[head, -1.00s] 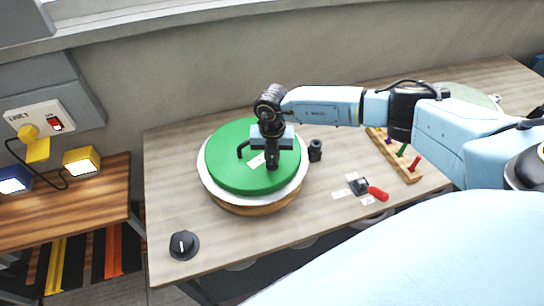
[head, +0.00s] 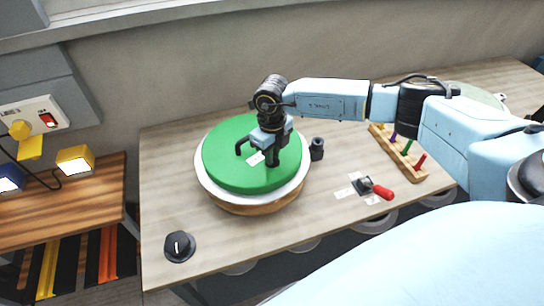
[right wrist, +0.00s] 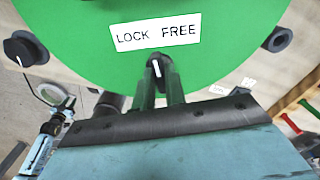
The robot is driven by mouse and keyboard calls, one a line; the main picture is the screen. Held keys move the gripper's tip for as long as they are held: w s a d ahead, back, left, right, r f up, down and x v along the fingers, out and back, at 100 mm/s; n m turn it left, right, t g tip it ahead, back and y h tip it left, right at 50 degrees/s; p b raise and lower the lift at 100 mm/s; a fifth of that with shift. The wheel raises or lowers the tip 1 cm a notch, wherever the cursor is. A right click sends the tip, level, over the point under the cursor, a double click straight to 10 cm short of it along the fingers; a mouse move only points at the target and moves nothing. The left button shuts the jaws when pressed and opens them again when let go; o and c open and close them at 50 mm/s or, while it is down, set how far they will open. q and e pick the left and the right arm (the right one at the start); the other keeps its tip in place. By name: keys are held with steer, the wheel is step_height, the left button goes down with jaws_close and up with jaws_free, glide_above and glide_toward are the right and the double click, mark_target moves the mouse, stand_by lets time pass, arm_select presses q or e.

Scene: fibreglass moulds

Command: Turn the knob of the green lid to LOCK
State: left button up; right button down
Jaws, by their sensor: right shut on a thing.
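The green lid (head: 225,165) lies on a round white-rimmed mould (head: 203,183) on the table. In the right wrist view the lid (right wrist: 80,25) bears a white label (right wrist: 155,32) reading LOCK on the left and FREE on the right. Below the label is the small black knob (right wrist: 157,63); its white mark points up, tilted slightly left, near the gap between the words. My right gripper (right wrist: 158,82) is shut on this knob from above. In the head view the right gripper (head: 270,160) hides the knob. My left gripper is not in view.
A black cylinder (head: 317,149) is beside the mould. A black dial (head: 179,246) sits at the table's front left. A red-handled switch (head: 380,191) and a wooden peg rack (head: 405,160) are on the right.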

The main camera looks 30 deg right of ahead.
steer(key=n+b, duration=0.2)
steer(key=n, duration=0.2)
steer(key=shift+n+b, duration=0.7)
steer(key=shift+n, duration=0.5)
steer(key=c, duration=1.4)
jaws_free()
steer(key=shift+c, duration=0.2)
step_height(320, 180, up, 14)
steer(key=shift+f+b, duration=0.25)
steer(key=shift+b, duration=0.1)
